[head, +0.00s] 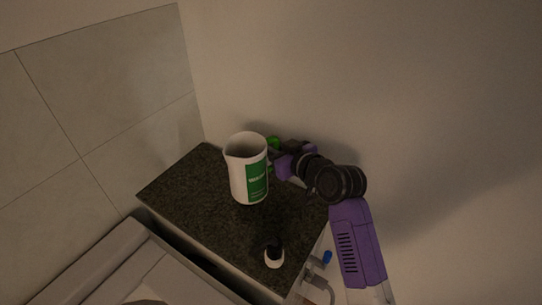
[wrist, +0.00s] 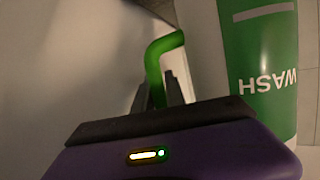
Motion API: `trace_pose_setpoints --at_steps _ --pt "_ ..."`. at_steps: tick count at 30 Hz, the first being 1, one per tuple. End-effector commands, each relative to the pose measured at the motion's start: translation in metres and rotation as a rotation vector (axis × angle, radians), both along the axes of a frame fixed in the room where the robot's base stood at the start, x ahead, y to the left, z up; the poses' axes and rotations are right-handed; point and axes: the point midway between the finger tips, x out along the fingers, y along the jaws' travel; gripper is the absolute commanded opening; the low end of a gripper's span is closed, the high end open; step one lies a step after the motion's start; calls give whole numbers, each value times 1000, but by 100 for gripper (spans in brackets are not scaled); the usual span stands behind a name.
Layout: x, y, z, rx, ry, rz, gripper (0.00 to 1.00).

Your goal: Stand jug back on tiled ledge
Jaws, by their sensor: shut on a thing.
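The jug (head: 238,180) is white with a green label and a spout on its left. It looks upright over the dark speckled ledge (head: 190,190) in the head view. I cannot tell whether its base touches the ledge. My gripper (head: 276,151) comes in from the right of the jug and is shut on its green handle. In the wrist view, the bent green handle (wrist: 156,62) rises from between the fingers of my gripper (wrist: 164,92). The jug's green side with the word "WASH" (wrist: 258,50) fills the right of that view, upside down.
A small white bottle with a black cap (head: 274,258) stands near the ledge's front corner. A pale wall rises behind the ledge, and a tiled wall (head: 110,100) stands at left. A white lidded fixture (head: 120,268) lies at front left. The ledge is clear left of the jug.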

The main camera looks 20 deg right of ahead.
Motion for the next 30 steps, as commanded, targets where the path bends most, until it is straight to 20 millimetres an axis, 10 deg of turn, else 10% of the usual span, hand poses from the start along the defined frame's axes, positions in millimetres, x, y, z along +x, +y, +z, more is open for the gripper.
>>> trace_pose_setpoints --at_steps 24,25,30 --pt "3 -3 -41 2 -6 -1 0" --pt "2 -3 -42 0 -2 0 21" --pt "2 -3 -42 0 -2 0 25"
